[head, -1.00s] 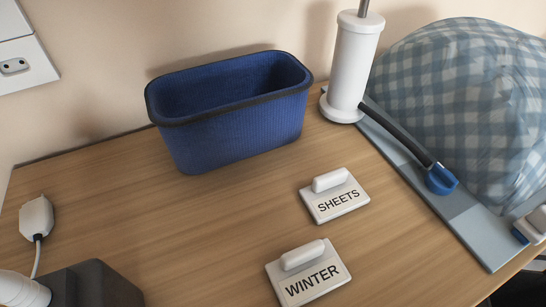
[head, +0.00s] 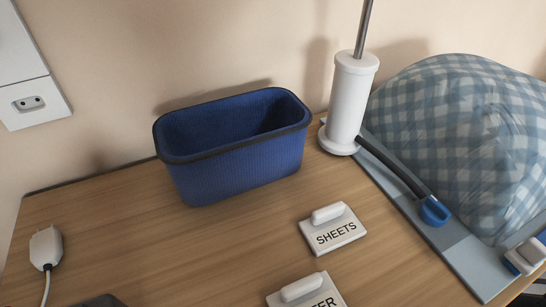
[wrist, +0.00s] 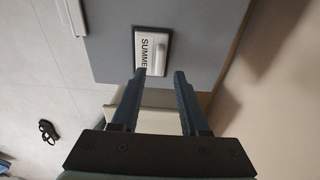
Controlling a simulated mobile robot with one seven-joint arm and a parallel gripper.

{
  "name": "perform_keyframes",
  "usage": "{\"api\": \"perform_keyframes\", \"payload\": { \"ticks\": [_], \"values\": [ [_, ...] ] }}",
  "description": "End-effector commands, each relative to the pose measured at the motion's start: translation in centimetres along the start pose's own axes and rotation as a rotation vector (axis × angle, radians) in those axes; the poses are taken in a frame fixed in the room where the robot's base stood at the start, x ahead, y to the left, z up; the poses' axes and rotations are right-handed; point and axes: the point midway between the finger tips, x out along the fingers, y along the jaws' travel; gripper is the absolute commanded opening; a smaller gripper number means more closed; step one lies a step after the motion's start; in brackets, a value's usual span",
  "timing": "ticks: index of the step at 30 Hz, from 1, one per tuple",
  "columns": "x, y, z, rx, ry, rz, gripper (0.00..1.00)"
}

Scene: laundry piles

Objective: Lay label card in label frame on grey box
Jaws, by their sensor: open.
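In the wrist view a white label card (wrist: 145,52) with a raised grip, its lettering reading "SUMME" with the end hard to see, lies within a dark label frame (wrist: 153,29) on a grey box face (wrist: 105,45). My gripper (wrist: 157,76) is open, with its two dark fingers apart near the card's lower end and nothing held between them. I cannot tell whether a fingertip touches the card. My gripper does not show in the head view.
In the head view a SHEETS card (head: 338,235) and another card (head: 322,300), cut off by the bottom edge, lie on the wooden table (head: 200,240). A blue bin (head: 240,165), white post (head: 348,105), checked cloth heap (head: 465,130) and white plug (head: 46,246) stand around. The table's middle-left is bare.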

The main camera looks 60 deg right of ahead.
Motion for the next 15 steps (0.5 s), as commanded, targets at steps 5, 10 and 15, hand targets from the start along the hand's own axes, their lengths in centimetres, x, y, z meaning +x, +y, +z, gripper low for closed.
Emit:
{"api": "perform_keyframes", "payload": {
  "ticks": [5, 10, 15],
  "values": [
    [-4.5, 0.0, 0.0, 0.000, 0.000, 0.000, 0.45],
    [-6.8, 0.0, 0.0, 0.000, 0.000, 0.000, 0.45],
    [-7.5, 0.1, 0.0, 0.000, 0.000, 0.002, 0.45]
  ]
}}
